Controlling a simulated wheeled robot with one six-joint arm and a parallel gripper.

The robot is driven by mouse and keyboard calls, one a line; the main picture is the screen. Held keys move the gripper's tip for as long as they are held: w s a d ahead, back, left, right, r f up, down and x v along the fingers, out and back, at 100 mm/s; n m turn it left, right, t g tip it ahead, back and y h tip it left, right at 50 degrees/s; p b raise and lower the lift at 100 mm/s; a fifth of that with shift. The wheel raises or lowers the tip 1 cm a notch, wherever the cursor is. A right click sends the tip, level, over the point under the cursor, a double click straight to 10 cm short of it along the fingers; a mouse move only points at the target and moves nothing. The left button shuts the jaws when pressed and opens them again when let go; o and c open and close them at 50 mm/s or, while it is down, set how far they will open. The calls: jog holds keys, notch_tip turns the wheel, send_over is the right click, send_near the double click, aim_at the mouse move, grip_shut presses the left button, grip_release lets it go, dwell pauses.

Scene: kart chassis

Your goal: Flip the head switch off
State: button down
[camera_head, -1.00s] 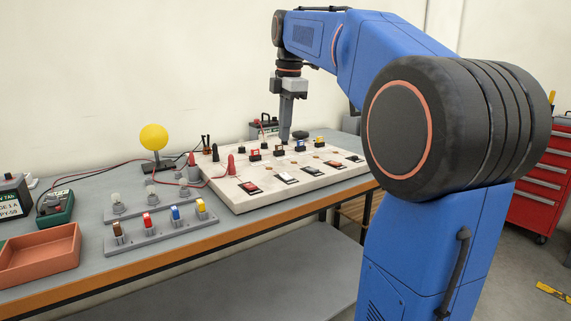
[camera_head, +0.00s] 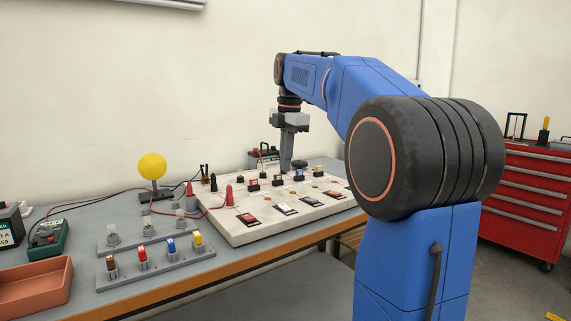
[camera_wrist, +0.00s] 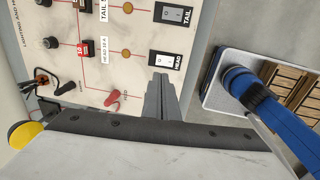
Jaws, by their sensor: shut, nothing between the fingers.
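The head switch (camera_wrist: 166,58) is a rocker with a white face marked 1 and 0 in a black frame, with a HEAD label on its right side, in the wrist view. My gripper (camera_wrist: 160,78) is shut and empty, its fingertips just below the switch in that view. I cannot tell whether they touch it or how high they are above the panel. The head view shows my gripper (camera_head: 287,170) pointing down over the white switch panel (camera_head: 215,233). The tail switch (camera_wrist: 173,14) lies beyond the head switch.
A red terminal (camera_wrist: 115,98) and a red 10 fuse (camera_wrist: 84,48) are left of the fingers in the wrist view. A red tool cabinet (camera_head: 520,200) stands right.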

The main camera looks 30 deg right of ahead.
aim_at(282, 205)
jog(key=f, duration=0.3)
jog(key=w+f, duration=0.1)
jog(key=f, duration=0.7)
jog(key=shift+w, duration=0.15)
